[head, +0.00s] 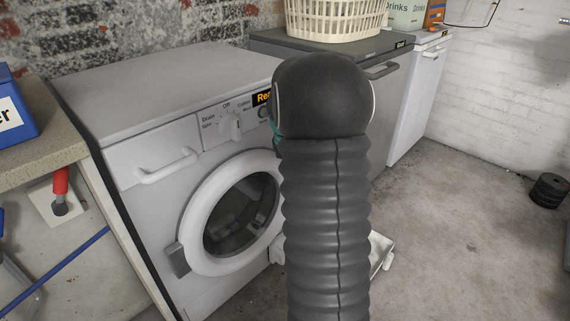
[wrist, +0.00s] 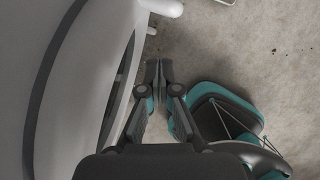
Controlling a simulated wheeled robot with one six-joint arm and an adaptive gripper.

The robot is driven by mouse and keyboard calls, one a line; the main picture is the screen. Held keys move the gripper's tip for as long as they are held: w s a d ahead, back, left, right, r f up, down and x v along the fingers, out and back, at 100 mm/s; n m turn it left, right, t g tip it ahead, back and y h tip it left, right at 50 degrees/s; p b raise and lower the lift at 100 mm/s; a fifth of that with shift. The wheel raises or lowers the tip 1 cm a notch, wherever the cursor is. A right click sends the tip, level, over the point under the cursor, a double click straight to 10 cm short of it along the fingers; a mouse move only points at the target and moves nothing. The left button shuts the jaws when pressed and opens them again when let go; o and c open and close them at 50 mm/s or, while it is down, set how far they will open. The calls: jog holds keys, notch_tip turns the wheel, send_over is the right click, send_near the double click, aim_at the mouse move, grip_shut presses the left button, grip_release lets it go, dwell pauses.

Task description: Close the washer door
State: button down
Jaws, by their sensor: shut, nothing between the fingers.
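The washer (head: 150,95) is a white front-loader at the left of the head view, with a lit display. Its round door (head: 200,212) has a white ring, dark glass and a grey handle (head: 178,261) at its lower left. The door looks close to the front; I cannot tell whether it is fully closed. My arm covers the right part of the door and front. My gripper (wrist: 158,70) shows in the wrist view, shut and empty, just right of a white curved part (wrist: 108,85) of the washer. My gripper is hidden behind my arm in the head view.
A worktop (head: 50,142) with a blue box (head: 18,108) stands left of the washer. A grey appliance (head: 385,95) with a basket (head: 335,20) on top and a white appliance (head: 425,85) stand to the right. Concrete floor (head: 470,230) is open at right; a black object (head: 549,190) stands there.

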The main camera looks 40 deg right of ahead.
jog(key=s+r, duration=0.3)
jog(key=r, duration=0.7)
jog(key=shift+s+d, duration=0.2)
jog(key=shift+s, duration=0.1)
jog(key=shift+f, duration=0.1)
jog(key=s+a+m+t+y, duration=0.1)
jog(key=s+a+m+t, duration=0.1)
jog(key=s+a+m, duration=0.9)
jog(key=s+a+r+m+t+y, duration=0.1)
jog(key=s+a+m+t, duration=0.1)
jog(key=s+a+m, duration=0.9)
jog(key=shift+s+a+r+m, duration=0.25)
jog(key=shift+a+m, duration=0.95)
jog(key=shift+a, duration=2.4)
